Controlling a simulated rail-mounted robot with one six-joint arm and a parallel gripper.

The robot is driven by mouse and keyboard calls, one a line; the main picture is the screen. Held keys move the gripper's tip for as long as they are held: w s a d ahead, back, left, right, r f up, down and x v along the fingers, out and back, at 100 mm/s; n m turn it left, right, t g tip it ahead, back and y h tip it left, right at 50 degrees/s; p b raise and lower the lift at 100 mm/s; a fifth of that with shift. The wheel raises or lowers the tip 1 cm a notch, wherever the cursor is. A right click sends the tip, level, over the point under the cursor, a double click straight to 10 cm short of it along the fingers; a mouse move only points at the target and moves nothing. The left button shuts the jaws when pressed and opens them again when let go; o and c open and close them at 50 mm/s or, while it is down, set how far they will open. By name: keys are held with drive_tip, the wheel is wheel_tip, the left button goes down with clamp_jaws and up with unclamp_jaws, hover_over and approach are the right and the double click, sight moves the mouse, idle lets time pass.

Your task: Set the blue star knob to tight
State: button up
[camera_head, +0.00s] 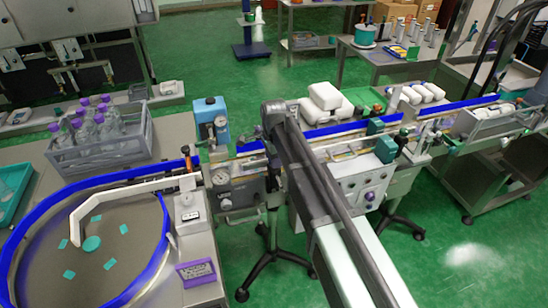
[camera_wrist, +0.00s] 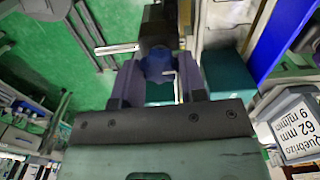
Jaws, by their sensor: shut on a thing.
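The blue star knob (camera_wrist: 158,68) shows in the wrist view between the two fingers of my gripper (camera_wrist: 160,76). The fingers are shut on it, one on each side. A dark cylindrical part (camera_wrist: 157,28) sits directly beyond the knob. A thin metal rod (camera_wrist: 117,49) sticks out to the left of it, and a short bent rod shows near the right finger. I cannot make out any tight mark or the knob's setting. In the head view my arm covers this part of the machine, and the knob cannot be told there.
The conveyor (camera_head: 325,132) with blue rails runs past my arm. A turntable (camera_head: 120,235) lies at the left, near a grey crate (camera_head: 100,150) of bottles.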

drive_tip(key=shift+m, duration=0.4)
drive_tip(key=o, duration=0.9)
wheel_tip(320, 180, up, 11)
drive_tip(key=p, duration=1)
drive_tip(key=shift+f+p, duration=0.1)
drive_tip(key=shift+p, duration=0.3)
